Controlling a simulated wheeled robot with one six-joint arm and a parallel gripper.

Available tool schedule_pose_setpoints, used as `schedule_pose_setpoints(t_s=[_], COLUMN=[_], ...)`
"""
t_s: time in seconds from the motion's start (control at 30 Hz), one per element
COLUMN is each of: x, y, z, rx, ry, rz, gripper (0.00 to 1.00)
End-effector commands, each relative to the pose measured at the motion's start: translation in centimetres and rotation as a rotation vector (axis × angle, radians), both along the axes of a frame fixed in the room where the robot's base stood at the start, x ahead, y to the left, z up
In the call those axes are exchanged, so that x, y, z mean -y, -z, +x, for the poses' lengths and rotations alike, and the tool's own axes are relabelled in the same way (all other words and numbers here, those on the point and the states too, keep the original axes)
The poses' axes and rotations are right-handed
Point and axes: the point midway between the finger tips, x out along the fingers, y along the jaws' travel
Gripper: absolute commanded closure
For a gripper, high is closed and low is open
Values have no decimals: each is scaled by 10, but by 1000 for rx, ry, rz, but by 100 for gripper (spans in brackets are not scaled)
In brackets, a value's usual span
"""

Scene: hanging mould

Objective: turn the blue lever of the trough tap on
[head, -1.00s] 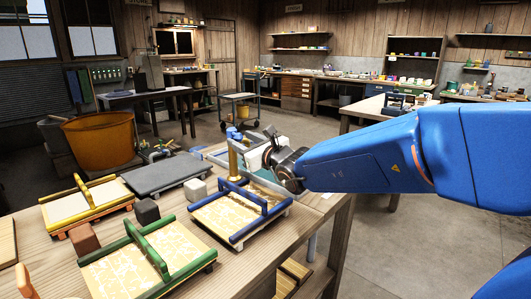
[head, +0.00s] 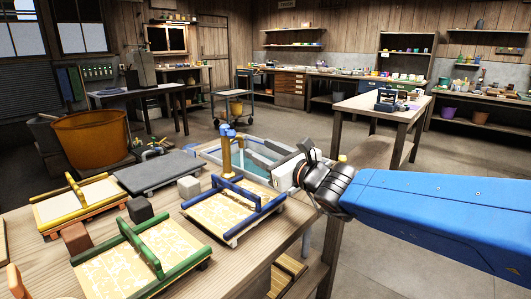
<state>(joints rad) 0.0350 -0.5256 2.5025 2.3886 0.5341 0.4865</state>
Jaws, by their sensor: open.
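The trough tap (head: 226,157) is an upright brass-coloured post at the far edge of the near workbench. Its blue lever (head: 227,132) sits on top; its exact turn is too small to tell. The trough (head: 206,150) is a pale grey-blue basin with water, just behind and right of the tap. My gripper (head: 291,160) is to the right of the tap, over the trough's right end, apart from the lever. It is open and looks empty; its fingertips are partly hidden by its own body.
On the workbench (head: 215,262) lie moulds with blue (head: 235,208), green (head: 140,245) and yellow (head: 80,200) bars, a dark grey slab (head: 157,171) and small blocks (head: 189,187). An orange tub (head: 92,140) stands behind left. Floor right of the bench is open.

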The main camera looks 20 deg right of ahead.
Motion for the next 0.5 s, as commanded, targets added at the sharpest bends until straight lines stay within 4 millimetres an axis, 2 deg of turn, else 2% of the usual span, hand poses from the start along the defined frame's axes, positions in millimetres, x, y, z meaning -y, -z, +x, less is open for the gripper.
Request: schedule_pose_setpoints(t_s=[0.2,0.47,0.5], x=[3,3,3], y=[0,0,0], z=[-9,-9,-9], rx=[0,0,0], ry=[0,0,-1], rz=[-1,-1,-1], gripper=[57,57,64])
